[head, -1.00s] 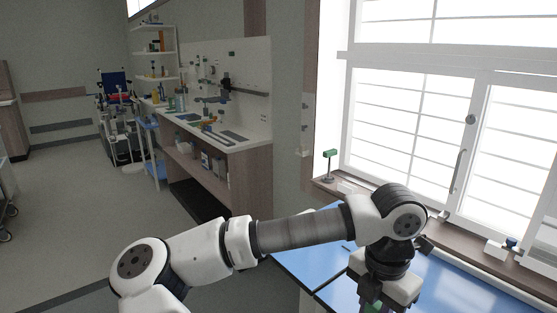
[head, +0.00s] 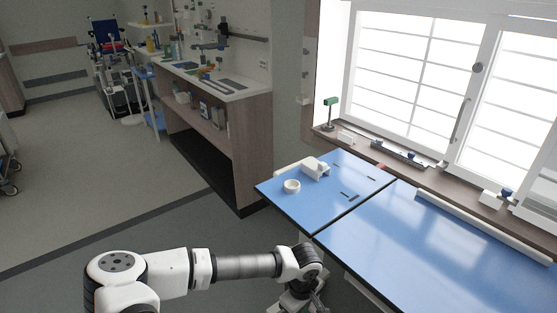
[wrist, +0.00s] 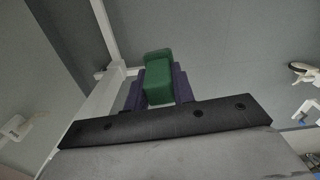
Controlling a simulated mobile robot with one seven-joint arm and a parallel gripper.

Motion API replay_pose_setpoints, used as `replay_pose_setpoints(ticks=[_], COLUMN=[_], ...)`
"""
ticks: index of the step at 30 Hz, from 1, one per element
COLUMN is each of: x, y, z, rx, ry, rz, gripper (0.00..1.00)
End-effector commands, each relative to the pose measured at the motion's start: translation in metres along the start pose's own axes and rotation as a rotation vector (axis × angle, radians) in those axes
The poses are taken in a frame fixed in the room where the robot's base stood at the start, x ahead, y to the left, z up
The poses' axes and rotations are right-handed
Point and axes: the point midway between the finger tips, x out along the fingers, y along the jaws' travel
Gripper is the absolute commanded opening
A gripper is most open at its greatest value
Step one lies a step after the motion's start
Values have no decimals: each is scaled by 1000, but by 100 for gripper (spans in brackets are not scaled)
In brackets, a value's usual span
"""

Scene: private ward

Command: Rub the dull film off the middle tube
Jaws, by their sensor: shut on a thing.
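In the wrist view my gripper (wrist: 158,82) is shut on a green block (wrist: 157,68), which sits between its two dark blue fingers. In the head view the end of my arm hangs low at the bottom edge, in front of the blue table (head: 375,250) and clear of its top. The block cannot be made out there. I cannot make out a middle tube or a dull film on anything. A long low item with dark and blue parts (head: 402,153) lies on the window sill, too small to identify.
On the table's left part are a white ring-shaped dish (head: 291,186), a white block-like holder (head: 316,169) and small dark strips. A long white bar (head: 483,226) lies along the sill side. A green-topped stand (head: 331,112) is on the sill. The table's right part is clear.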

Motion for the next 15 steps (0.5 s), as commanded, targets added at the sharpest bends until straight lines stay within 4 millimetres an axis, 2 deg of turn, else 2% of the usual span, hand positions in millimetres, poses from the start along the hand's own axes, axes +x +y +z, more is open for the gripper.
replay_pose_setpoints(ticks=[1,6,15], x=[19,76,149], y=[-4,-11,-21], z=[-7,-28,-55], rx=[74,347,702], ry=[1,-1,-1], rz=[-5,-4,-2], gripper=[0,0,0])
